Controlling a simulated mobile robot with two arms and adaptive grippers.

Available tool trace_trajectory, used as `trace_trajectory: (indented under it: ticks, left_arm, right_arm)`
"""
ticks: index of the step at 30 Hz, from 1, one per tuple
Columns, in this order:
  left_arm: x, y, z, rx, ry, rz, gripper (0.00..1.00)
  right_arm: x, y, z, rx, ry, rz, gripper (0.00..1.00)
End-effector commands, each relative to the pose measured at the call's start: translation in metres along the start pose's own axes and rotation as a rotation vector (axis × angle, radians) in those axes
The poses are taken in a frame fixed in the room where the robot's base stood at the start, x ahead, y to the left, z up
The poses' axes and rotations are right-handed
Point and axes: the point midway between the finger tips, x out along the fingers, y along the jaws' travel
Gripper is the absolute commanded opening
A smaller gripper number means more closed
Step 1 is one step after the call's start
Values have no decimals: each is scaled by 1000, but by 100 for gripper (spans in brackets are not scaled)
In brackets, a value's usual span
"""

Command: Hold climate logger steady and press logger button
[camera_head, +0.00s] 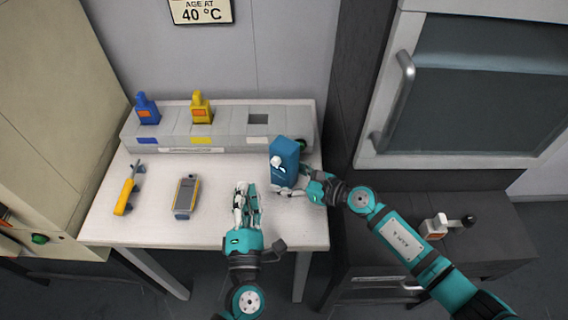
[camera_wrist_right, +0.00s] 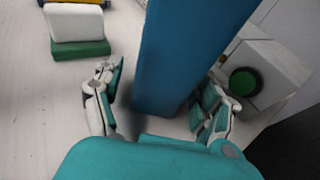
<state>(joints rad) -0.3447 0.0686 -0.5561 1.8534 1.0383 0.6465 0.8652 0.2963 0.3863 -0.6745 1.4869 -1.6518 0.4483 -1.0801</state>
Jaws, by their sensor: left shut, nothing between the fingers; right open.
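The climate logger appears to be the upright blue box (camera_head: 287,150) on the right part of the white table, with a pale detail on its front. In the right wrist view the blue box (camera_wrist_right: 180,55) stands between my open right fingers (camera_wrist_right: 160,105), with a visible gap on the left side. My right gripper (camera_head: 308,186) is low at the box's right side. My left gripper (camera_head: 245,195) is shut and empty over the table, left of the box and apart from it. I cannot make out a button on the logger.
A yellow-handled tool (camera_head: 126,195) and a yellow-grey meter (camera_head: 186,196) lie left. An oven door (camera_head: 480,90) stands right.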

Motion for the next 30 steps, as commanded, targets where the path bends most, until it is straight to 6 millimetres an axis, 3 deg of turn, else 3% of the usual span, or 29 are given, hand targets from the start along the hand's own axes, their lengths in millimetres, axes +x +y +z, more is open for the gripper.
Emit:
trace_trajectory:
  ticks: [5,18,23,30]
  left_arm:
    - [0,0,0,0,0,0,0]
    - [0,0,0,0,0,0,0]
    - [0,0,0,0,0,0,0]
    - [0,0,0,0,0,0,0]
  right_arm:
    - [-20,-1,-1,0,2,-2,74]
    - [-105,0,-2,1,3,-1,74]
    - [-117,0,-1,1,2,0,74]
    - [-119,0,0,1,1,1,74]
